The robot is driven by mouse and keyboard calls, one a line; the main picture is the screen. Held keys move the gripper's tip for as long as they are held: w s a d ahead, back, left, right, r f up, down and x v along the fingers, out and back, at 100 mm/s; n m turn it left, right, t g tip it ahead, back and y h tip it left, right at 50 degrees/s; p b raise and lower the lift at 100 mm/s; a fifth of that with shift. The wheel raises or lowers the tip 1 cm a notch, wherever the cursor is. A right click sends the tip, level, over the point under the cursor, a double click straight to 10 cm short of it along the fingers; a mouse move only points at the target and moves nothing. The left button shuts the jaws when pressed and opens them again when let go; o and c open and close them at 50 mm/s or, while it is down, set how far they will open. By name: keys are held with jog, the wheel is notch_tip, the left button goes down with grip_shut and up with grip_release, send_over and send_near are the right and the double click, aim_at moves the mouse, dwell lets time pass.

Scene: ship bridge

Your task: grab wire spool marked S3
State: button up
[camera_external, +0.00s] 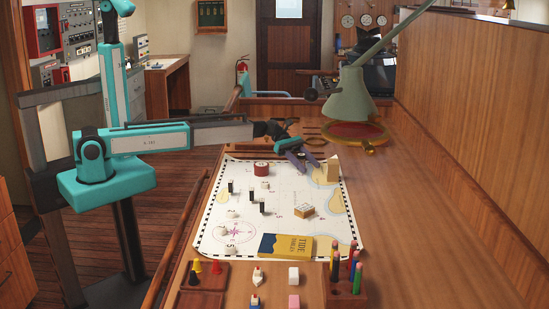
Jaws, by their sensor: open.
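My gripper (308,163) is open above the far end of the chart (325,229), pointing right and downward, with nothing visible between its fingers. I cannot make out a marking S3 on anything. A short red round piece with a pale top (261,169) stands on the chart, left of and nearer than my gripper. Several small dark upright pieces, one of them here (250,195), and small white pieces (231,247) stand on the chart's left half. Which piece is the wire spool is too small to tell.
A green desk lamp (357,92) stands behind right of my gripper. The desk's right side is clear.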

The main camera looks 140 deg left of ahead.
jog(key=shift+c, duration=0.4)
jog(key=c, duration=1.1)
jog(key=shift+o, duration=0.2)
notch_tip(320, 180, up, 10)
jog(key=b, duration=0.2)
